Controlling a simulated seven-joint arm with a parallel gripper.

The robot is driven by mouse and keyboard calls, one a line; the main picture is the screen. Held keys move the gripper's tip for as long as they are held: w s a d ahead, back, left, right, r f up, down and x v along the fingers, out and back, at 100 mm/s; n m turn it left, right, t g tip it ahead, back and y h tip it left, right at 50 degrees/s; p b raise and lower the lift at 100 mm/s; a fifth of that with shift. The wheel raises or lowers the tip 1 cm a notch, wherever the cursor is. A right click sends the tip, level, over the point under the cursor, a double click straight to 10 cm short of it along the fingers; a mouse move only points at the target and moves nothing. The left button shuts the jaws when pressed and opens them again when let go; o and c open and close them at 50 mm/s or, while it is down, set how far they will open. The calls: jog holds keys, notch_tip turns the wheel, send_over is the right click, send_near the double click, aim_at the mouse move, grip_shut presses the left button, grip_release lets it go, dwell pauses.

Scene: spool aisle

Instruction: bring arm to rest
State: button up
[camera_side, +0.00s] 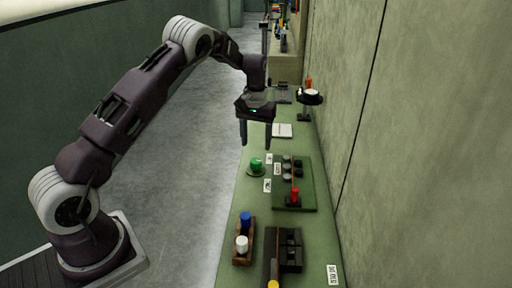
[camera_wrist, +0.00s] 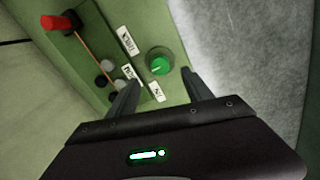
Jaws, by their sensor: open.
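My gripper (camera_side: 256,138) hangs pointing down above the green bench top, its two fingers apart with nothing between them. In the wrist view the open fingers (camera_wrist: 158,86) show at the lower middle, with the bench below them. A green knob or spool (camera_side: 257,164) stands on a round base close to the gripper in the side view. The green piece also shows just beyond the fingertips in the wrist view (camera_wrist: 159,66). My gripper appears apart from it.
A dark green board (camera_side: 307,196) holds several dark and grey round pieces and a red-topped piece (camera_side: 294,197). A wooden holder (camera_side: 236,258) carries a blue and a white spool. A black rack (camera_side: 290,250) stands beside it. A wall (camera_side: 410,120) borders the bench; the grey aisle floor (camera_side: 185,180) is clear.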

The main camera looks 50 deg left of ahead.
jog(key=s+d+r+m+t, duration=0.1)
jog(key=s+d+r+t, duration=0.1)
jog(key=s+d+r, duration=0.7)
jog(key=s+d+r+m+t, duration=0.1)
jog(key=s+d+r+m, duration=0.3)
jog(key=r, duration=0.8)
jog(key=s+d+m+t, duration=0.1)
jog(key=s+d, duration=0.3)
jog(key=s, duration=1.8)
jog(key=shift+s+t, duration=0.15)
jog(key=shift+t, duration=0.65)
jog(key=shift+d+f, duration=0.1)
